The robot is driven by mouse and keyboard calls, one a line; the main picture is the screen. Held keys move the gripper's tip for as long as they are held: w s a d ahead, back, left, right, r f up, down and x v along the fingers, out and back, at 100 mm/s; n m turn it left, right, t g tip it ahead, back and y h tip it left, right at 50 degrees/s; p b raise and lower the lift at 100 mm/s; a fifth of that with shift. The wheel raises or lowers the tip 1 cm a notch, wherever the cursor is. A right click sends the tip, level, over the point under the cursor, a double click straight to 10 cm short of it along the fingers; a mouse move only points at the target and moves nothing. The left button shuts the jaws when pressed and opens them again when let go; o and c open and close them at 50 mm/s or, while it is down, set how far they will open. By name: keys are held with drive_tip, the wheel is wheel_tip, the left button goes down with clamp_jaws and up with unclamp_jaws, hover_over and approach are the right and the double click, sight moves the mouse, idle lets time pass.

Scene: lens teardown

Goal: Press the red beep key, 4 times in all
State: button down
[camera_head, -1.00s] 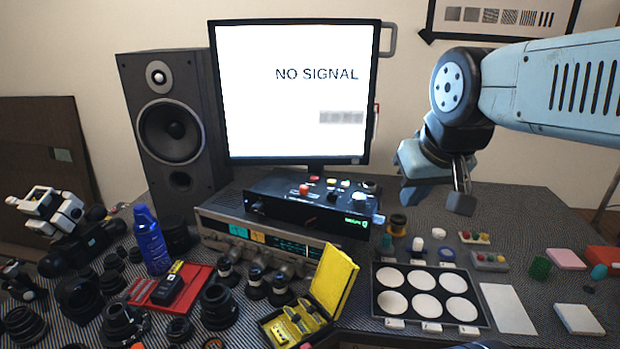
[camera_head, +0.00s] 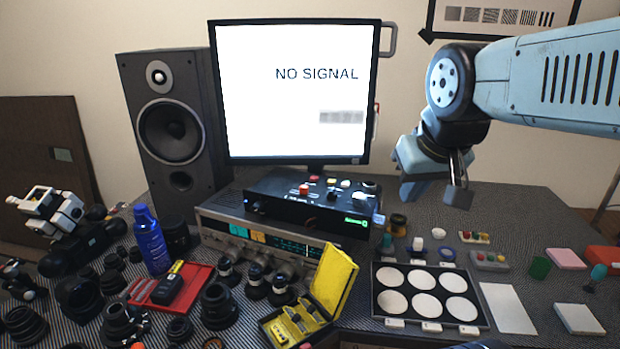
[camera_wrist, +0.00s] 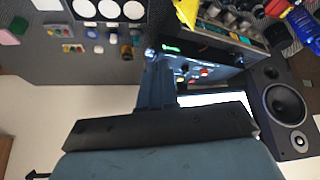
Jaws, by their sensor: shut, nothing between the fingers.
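A black control box (camera_head: 290,208) stands on a silver receiver below the monitor. Its top carries a larger red key (camera_head: 303,189), a smaller red key (camera_head: 314,179) and some pale and dark knobs. I cannot read which red key is the beep key. A small green readout (camera_head: 356,222) glows on its front. My gripper (camera_head: 458,195) is shut and empty, in the air to the right of the box and well clear of the keys. In the wrist view the box and its red keys (camera_wrist: 185,68) show partly behind my gripper.
A monitor (camera_head: 295,90) reading NO SIGNAL stands behind the box, with a tall speaker (camera_head: 172,130) to its left. The silver receiver (camera_head: 215,222) has knobs in front. Lenses, a yellow case (camera_head: 335,278) and a tray of white discs (camera_head: 380,312) crowd the table front.

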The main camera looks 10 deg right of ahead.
drive_tip(key=w+r+h, duration=0.2)
drive_tip(key=w, duration=0.8)
drive_tip(key=n+t+h, duration=0.2)
drive_tip(key=h, duration=0.1)
hover_over(312, 178)
wheel_tip(312, 178, down, 9)
drive_tip(key=shift+r, duration=0.2)
drive_tip(key=shift+f, duration=4.4)
drive_tip(key=shift+f, duration=0.2)
drive_tip(key=shift+s+f, duration=0.1)
drive_tip(key=shift+f, duration=0.05)
